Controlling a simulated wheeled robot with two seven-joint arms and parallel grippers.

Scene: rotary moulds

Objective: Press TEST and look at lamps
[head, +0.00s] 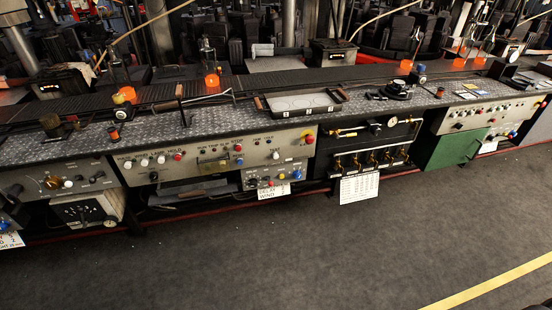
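A long bench front carries light control panels. One panel (215,153) near the middle has a row of white and red knobs or lamps at its left and more small coloured ones at its right. Its lettering is small, and I cannot make out the word TEST for sure. Another panel (490,113) at the far right has a row of small red and light controls. I cannot tell which lamps are lit. Neither of my grippers shows in this view.
A shallow tray (342,95) with handles lies on the patterned bench top. A pipework panel (375,145) with brass valves and a green box (452,150) stand to the right. Paper tags hang below. The dark floor (320,250) in front is clear, with a yellow line (495,285).

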